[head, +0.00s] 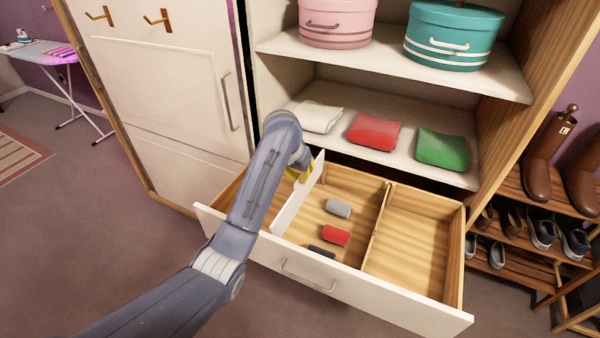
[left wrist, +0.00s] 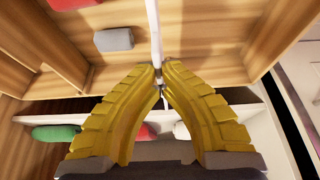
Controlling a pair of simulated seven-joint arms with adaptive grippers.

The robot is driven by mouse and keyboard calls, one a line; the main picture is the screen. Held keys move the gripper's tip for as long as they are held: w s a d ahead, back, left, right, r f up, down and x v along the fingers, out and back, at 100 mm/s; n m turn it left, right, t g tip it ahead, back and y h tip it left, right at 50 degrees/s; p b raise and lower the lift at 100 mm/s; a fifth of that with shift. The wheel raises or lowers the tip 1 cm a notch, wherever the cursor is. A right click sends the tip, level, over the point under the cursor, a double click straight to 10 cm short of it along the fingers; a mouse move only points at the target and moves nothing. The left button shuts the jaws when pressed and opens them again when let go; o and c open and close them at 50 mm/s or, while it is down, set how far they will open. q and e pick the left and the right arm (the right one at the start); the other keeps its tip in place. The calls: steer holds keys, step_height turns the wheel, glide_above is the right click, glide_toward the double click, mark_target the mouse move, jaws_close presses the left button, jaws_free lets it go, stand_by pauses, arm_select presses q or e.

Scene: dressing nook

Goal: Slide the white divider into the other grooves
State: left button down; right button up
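The white divider (head: 297,201) stands on edge in the left part of the open drawer (head: 345,288), running front to back. Its far end sticks up near the drawer's back. I cannot tell whether its ends sit in grooves. My left gripper (head: 303,174), with yellow fingers, is at the divider's far part, partly hidden by my arm. In the left wrist view, the fingertips (left wrist: 159,72) close on both sides of the thin white divider (left wrist: 154,28). The grooves are too small to make out. My right gripper is out of view.
Grey (head: 338,208), red (head: 336,235) and dark (head: 321,251) rolled items lie right of the divider. A fixed wooden partition (head: 376,225) bounds them; the compartment beyond is empty. A shelf (head: 400,165) with folded cloths overhangs the drawer's back.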

mark_target(300, 190)
arm_select(q)
steer(key=shift+f, duration=3.3)
steer(key=c, duration=1.5)
jaws_free()
steer(key=v, duration=1)
steer(key=shift+d+r, duration=0.1)
steer(key=shift+v, duration=0.9)
